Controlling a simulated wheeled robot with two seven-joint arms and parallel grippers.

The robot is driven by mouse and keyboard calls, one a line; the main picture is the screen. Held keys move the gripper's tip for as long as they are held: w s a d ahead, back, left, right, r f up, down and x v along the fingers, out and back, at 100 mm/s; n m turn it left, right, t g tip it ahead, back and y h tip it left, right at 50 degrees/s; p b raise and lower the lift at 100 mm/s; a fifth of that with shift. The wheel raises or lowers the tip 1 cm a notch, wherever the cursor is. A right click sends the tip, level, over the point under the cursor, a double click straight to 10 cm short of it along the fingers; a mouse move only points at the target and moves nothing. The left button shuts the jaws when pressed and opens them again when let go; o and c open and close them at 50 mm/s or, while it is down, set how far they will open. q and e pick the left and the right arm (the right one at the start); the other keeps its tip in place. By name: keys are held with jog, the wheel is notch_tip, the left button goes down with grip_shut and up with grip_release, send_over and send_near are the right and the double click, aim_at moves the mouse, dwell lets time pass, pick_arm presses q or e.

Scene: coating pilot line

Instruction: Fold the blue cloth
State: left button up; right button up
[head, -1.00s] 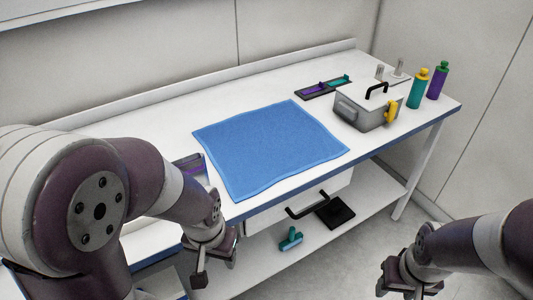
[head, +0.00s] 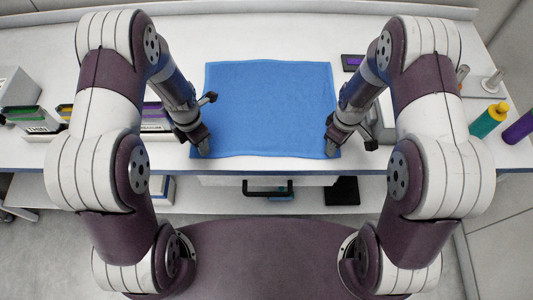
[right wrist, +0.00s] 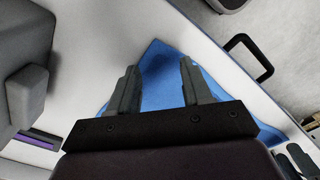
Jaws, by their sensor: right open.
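The blue cloth (head: 268,105) lies flat and spread out on the white bench, its near edge close to the bench's front edge. My left gripper (head: 203,150) is at the cloth's near left corner; its fingers are too small and foreshortened to show whether they are open. My right gripper (head: 331,148) is at the cloth's near right corner. In the right wrist view, its two fingers (right wrist: 155,85) are apart, with a corner of the cloth (right wrist: 160,62) showing between and beyond them. I cannot tell whether either gripper touches the cloth.
A teal bottle (head: 489,120) and a purple bottle (head: 519,128) stand at the right. Labelled boxes (head: 40,122) stand at the left. A drawer with a black handle (head: 267,188) is under the bench front. White bench top (head: 260,35) behind the cloth is clear.

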pick_arm(q)
jog(key=shift+a+f, duration=0.2)
jog(key=shift+f, duration=0.4)
jog(key=shift+a+f, duration=0.15)
jog(key=shift+f, duration=0.4)
pick_arm(e)
jog(key=shift+a+f, duration=0.3)
jog(key=shift+f, duration=0.65)
pick_arm(q)
jog(key=shift+s+a+f, duration=0.1)
jog(key=shift+s+a, duration=0.05)
jog(key=shift+a, duration=0.1)
pick_arm(e)
jog(key=shift+s+a, duration=0.15)
jog(key=shift+a, duration=0.1)
pick_arm(q)
jog(key=shift+d, duration=0.3)
pick_arm(e)
jog(key=shift+d+f, duration=0.15)
jog(key=shift+d, duration=0.1)
pick_arm(q)
jog(key=shift+f, duration=0.15)
pick_arm(e)
jog(key=shift+d+f, duration=0.1)
jog(key=shift+f, duration=0.1)
pick_arm(q)
jog(key=shift+a, duration=0.1)
pick_arm(e)
jog(key=shift+r, duration=0.15)
